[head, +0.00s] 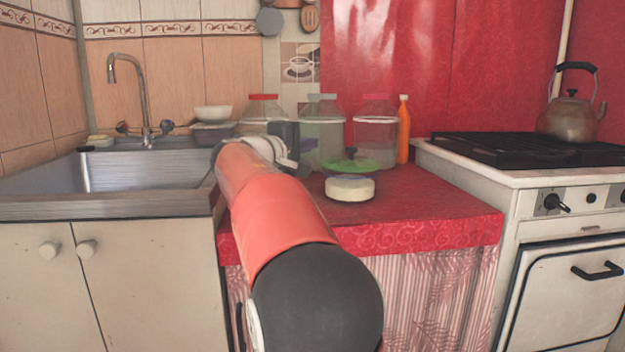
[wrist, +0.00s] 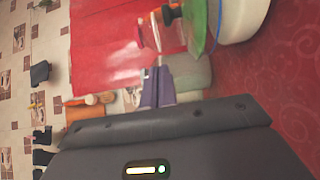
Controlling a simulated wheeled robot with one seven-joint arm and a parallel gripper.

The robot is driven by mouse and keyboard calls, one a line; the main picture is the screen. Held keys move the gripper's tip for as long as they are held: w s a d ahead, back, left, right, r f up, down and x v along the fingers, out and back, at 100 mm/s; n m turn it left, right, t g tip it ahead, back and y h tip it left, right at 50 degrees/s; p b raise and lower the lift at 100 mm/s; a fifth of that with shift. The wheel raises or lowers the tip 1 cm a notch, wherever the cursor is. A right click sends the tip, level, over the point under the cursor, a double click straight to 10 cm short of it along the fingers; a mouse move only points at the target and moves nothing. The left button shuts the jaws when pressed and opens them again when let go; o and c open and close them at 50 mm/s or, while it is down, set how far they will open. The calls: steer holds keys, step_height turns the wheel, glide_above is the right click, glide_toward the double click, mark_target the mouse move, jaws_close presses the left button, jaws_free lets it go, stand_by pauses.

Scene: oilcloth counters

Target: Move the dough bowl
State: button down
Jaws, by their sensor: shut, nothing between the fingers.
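The dough bowl (head: 350,190), round, pale and cream-coloured, stands on the red oilcloth counter (head: 420,205). In the wrist view the bowl (wrist: 240,18) is at the top right, partly cut off, beside the green lid (wrist: 196,22). My gripper (wrist: 158,82) is shut and empty, its fingers apart from the bowl. In the head view my gripper's dark body is left of the bowl, and its fingertips are hard to make out.
Several jars (head: 322,128) and an orange bottle (head: 403,130) stand behind the bowl. The sink (head: 130,170) is on the left, with a white bowl (head: 213,113) at its back corner. The stove (head: 530,175) with a kettle (head: 571,117) is on the right. The counter's front right is clear.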

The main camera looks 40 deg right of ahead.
steer(key=b, duration=0.2)
glide_toward(323, 172)
steer(key=x, duration=0.4)
steer(key=shift+w+d+f, duration=0.1)
steer(key=shift+w+d, duration=0.1)
steer(key=shift+s+d+p, duration=0.25)
steer(key=shift+d+p, duration=0.05)
steer(key=shift+d, duration=0.15)
